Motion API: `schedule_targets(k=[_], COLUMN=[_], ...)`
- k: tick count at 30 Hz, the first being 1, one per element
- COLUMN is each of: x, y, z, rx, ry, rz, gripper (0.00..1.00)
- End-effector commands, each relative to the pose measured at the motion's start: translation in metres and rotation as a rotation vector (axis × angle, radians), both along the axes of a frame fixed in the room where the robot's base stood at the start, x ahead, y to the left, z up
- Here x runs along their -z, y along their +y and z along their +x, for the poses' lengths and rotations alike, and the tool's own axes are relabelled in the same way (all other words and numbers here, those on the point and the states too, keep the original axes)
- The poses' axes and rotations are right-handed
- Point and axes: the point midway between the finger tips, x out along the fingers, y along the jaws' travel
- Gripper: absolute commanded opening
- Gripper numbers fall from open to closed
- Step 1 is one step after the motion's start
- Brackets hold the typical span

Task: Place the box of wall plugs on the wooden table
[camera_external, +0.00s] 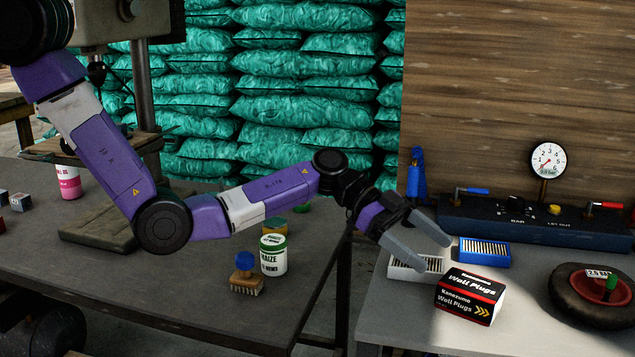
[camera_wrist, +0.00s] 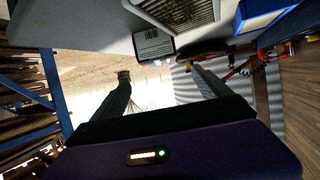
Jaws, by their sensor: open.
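The box of wall plugs (camera_external: 469,296), black, red and white, rests on the light grey bench top (camera_external: 395,317) at the right. In the wrist view a dark box with a white barcode label (camera_wrist: 153,44) appears to be the same box. My gripper (camera_external: 438,253) is open and empty, its fingers above and just behind the box, over the white slotted tray (camera_external: 402,273). In the wrist view the fingers (camera_wrist: 160,72) are spread apart with nothing between them. A dark grey-brown table (camera_external: 190,320) stands at the left; I cannot tell if it is the wooden one.
A blue slotted tray (camera_external: 484,252) is behind the box, and a wheel (camera_external: 592,311) lies to its right. A gauge panel (camera_external: 540,226) stands at the back. The left table holds a maize can (camera_external: 273,256) and a brush (camera_external: 246,284); its front is clear. A gap separates the tables.

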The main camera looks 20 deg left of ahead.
Motion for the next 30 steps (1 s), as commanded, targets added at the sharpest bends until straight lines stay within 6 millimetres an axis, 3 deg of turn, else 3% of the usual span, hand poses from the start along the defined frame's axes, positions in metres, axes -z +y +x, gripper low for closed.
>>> schedule_targets(k=[3, 9, 30], x=[-0.006, -0.012, -0.013], y=[0.016, 0.028, 0.028], z=[0.007, 0.011, 0.012], rx=[-0.002, 0.0, -0.009], ry=[-0.002, 0.0, 0.015], rz=[-0.001, 0.0, 0.005], gripper=[0.87, 0.87, 0.87])
